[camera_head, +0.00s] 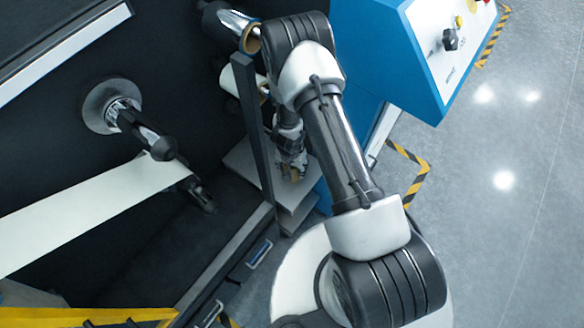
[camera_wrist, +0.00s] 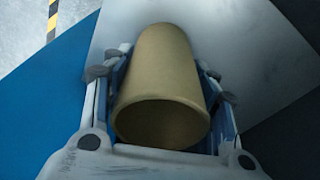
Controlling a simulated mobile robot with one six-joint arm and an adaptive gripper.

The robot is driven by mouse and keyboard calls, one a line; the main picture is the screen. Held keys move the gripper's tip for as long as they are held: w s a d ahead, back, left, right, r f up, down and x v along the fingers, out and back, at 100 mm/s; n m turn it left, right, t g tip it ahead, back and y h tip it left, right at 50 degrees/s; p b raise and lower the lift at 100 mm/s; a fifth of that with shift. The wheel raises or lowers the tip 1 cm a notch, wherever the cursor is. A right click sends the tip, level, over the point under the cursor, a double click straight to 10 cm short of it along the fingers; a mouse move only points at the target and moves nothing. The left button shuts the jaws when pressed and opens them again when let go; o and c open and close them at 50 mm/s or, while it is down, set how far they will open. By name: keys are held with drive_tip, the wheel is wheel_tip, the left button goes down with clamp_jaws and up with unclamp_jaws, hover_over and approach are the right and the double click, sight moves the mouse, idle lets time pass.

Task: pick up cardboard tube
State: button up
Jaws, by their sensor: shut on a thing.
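The cardboard tube (camera_wrist: 162,75) is tan and hollow. In the wrist view its open end faces the camera and its length runs away from it. My gripper (camera_wrist: 160,72) is shut on the tube, with one finger along each side. In the head view my gripper (camera_head: 291,170) is at the end of my arm, above a pale grey stepped surface. Only a small tan part of the tube (camera_head: 294,176) shows there, and the rest is hidden by my gripper. I cannot tell whether the tube touches the surface.
A dark upright post (camera_head: 254,125) stands close left of my gripper. A blue control cabinet (camera_head: 385,50) stands at upper right. A white web (camera_head: 90,220) and a black roller shaft (camera_head: 148,135) are at left. Grey floor (camera_head: 500,230) is clear at right.

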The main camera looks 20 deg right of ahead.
drive_tip(key=c, duration=0.4)
drive_tip(key=shift+o, duration=0.2)
drive_tip(key=shift+r+p, duration=0.45)
drive_tip(key=shift+r, duration=0.05)
drive_tip(key=s+d+b, duration=0.1)
drive_tip(key=s+d+r+b, duration=0.1)
drive_tip(key=s+b, duration=0.1)
drive_tip(key=s+d+r+b, duration=0.1)
drive_tip(key=s+d, duration=0.1)
drive_tip(key=shift+s, duration=0.1)
drive_tip(key=s+d, duration=0.7)
drive_tip(key=s, duration=0.2)
drive_tip(key=shift+r, duration=0.25)
